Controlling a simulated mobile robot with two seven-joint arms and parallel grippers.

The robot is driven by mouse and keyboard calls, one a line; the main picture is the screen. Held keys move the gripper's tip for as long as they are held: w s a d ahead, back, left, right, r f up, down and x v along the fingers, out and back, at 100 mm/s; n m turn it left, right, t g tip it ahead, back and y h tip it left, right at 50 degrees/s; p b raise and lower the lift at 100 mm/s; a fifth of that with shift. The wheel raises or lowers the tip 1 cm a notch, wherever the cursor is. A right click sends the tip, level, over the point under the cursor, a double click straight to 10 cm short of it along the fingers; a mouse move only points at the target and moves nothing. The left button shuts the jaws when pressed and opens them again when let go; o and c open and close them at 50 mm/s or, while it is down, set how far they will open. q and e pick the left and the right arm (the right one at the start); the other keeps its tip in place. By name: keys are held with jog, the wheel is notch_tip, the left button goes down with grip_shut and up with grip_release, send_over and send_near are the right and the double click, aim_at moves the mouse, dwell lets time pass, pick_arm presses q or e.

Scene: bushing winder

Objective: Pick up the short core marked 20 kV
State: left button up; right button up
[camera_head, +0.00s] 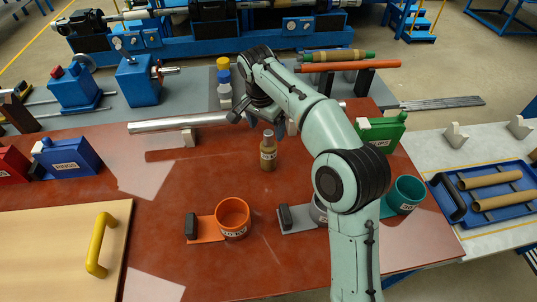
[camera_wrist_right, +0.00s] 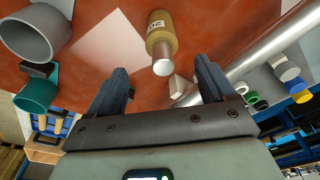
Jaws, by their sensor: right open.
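The short core (camera_head: 268,152) is a tan cylinder with a narrower metal end on top. It stands upright on the red-brown table. In the right wrist view the core (camera_wrist_right: 161,38) shows a white label reading 20, with its metal end towards my gripper. My right gripper (camera_wrist_right: 160,84) is open and empty, with its dark fingers on either side of the line to the core and apart from it. In the head view my right gripper (camera_head: 262,118) is just behind and above the core's top. My left gripper is not in view.
A silver rod (camera_head: 165,125) lies behind the core. Orange (camera_head: 232,232), grey and teal (camera_head: 404,194) cups stand in front and right; my arm partly hides the grey one. A blue RINGS bin (camera_head: 70,160) and a yellow-handled wooden panel (camera_head: 50,240) are left.

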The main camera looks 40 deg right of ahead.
aim_at(269, 140)
jog(key=f, duration=0.2)
jog(key=d+f, duration=0.1)
jog(key=f, duration=0.2)
jog(key=f+b, duration=0.1)
jog(key=f, duration=0.1)
jog(key=shift+w+d+f, duration=0.35)
jog(key=shift+w+f, duration=0.05)
jog(key=shift+r, duration=0.1)
grip_shut()
